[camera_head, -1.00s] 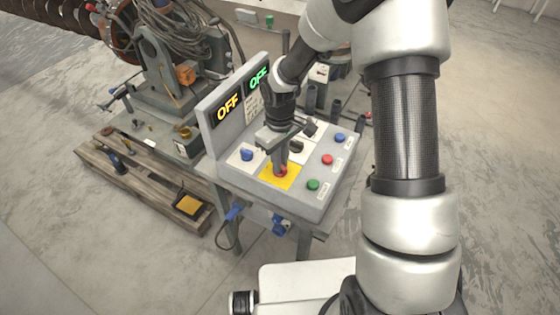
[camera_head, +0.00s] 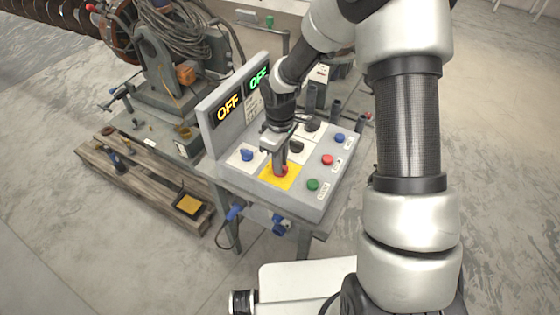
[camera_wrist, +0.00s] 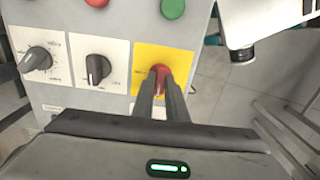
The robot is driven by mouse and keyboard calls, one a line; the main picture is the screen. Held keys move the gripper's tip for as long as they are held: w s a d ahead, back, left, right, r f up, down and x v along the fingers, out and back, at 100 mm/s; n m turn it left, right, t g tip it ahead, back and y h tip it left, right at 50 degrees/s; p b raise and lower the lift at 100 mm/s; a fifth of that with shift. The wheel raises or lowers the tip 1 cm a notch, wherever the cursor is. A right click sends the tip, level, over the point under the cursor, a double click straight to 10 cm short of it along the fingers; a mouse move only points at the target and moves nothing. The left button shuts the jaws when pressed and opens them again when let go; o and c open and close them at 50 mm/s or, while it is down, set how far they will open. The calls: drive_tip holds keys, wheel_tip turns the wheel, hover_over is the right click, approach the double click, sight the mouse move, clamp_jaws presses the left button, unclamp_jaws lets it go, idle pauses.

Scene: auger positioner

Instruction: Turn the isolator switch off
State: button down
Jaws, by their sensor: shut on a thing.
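The isolator switch is a red knob (camera_wrist: 160,72) on a yellow square plate (camera_wrist: 178,58) on the sloped grey control panel. The yellow plate (camera_head: 268,177) also shows in the head view, at the panel's front corner. My gripper (camera_wrist: 161,88) comes down over the red knob with its two fingers shut on it. In the head view my gripper (camera_head: 280,168) stands upright on the yellow plate, and only a bit of red shows at its tips. The fingers hide much of the knob, so its exact angle is hard to tell.
A black rotary knob (camera_wrist: 97,69) sits beside the yellow plate, with another black knob (camera_wrist: 37,60) further left. A display board (camera_head: 228,108) reading OFF twice rises behind.

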drive_tip(key=c, duration=1.8)
unclamp_jaws()
drive_tip(key=shift+o, duration=0.2)
drive_tip(key=shift+r, duration=0.1)
wheel_tip(320, 180, up, 17)
drive_tip(key=shift+r+p, duration=0.15)
drive_tip(key=shift+p, duration=0.15)
drive_tip(key=s+d+r+m+t, duration=0.2)
drive_tip(key=s+d+r+m, duration=0.1)
drive_tip(key=s, duration=0.3)
drive_tip(key=s+d+r+m+t, duration=0.1)
drive_tip(key=s+d+r+m, duration=0.2)
drive_tip(key=s+r, duration=0.3)
drive_tip(key=s+d+r+m+t, duration=0.2)
drive_tip(key=s+r+m, duration=0.3)
drive_tip(key=s, duration=0.3)
drive_tip(key=shift+s+d+r+t, duration=0.15)
drive_tip(key=shift+s+d+t, duration=0.15)
drive_tip(key=shift+d, duration=0.35)
